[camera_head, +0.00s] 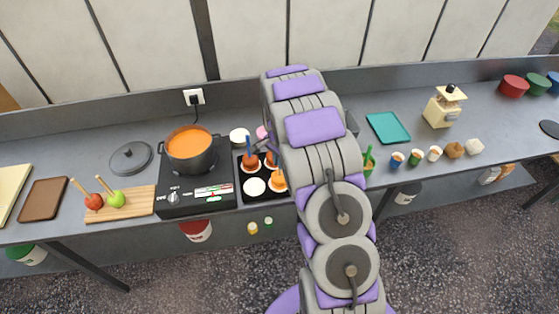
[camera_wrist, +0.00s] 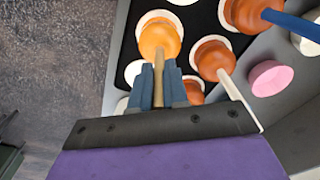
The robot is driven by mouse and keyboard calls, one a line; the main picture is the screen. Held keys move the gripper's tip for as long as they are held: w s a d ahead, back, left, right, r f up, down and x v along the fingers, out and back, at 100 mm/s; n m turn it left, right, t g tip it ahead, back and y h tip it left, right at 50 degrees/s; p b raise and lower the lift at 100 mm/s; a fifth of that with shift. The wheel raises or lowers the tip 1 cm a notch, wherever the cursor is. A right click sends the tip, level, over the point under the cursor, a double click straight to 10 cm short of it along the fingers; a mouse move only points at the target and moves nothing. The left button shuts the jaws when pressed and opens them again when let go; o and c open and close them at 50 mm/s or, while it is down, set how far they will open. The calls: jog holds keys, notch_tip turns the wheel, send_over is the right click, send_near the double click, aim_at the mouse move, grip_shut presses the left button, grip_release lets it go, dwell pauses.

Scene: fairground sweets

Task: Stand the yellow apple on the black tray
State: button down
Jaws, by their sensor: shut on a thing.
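The yellow apple (camera_wrist: 160,40) has an orange-yellow coating and a pale wooden stick. My gripper (camera_wrist: 158,75) is shut on that stick in the wrist view. The apple is at or just over a white round pad on the black tray (camera_wrist: 201,16); I cannot tell whether it touches. In the head view the apple (camera_head: 278,182) shows at the front right of the tray (camera_head: 243,200), partly behind my arm. My fingers are hidden there. Brown-orange coated apples (camera_wrist: 211,57) stand on other pads, one (camera_head: 251,161) with a blue stick. A front-left pad (camera_head: 254,187) is bare.
Left of the tray, a pot (camera_head: 190,150) of orange liquid sits on a black cooker (camera_head: 180,205). A wooden board (camera_head: 140,203) holds a red apple (camera_head: 93,202) and a green apple (camera_head: 116,200). A pink disc (camera_wrist: 269,78) lies behind the tray. A teal tray (camera_head: 388,128) lies right.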

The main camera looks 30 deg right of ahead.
aim_at(278, 175)
jog(key=shift+a, duration=0.15)
jog(key=c, duration=1.1)
grip_release()
notch_tip(278, 175, up, 11)
jog(key=shift+a+r+p, duration=0.15)
jog(key=shift+p, duration=0.2)
jog(key=s+a+r+n, duration=0.3)
jog(key=s+a+r, duration=0.25)
jog(key=s, duration=0.35)
jog(key=s+a+r+n, duration=0.4)
jog(key=s+r, duration=0.2)
jog(key=s, duration=0.2)
jog(key=s+a+n, duration=0.2)
jog(key=s, duration=0.5)
jog(key=s+a+n+g, duration=0.1)
jog(key=s+a+n, duration=0.1)
jog(key=s, duration=0.6)
jog(key=s+a+n, duration=0.2)
jog(key=s+n, duration=0.1)
jog(key=s, duration=0.4)
jog(key=shift+s+a+r+n+g, duration=0.25)
jog(key=shift+s+r+n+g, duration=0.15)
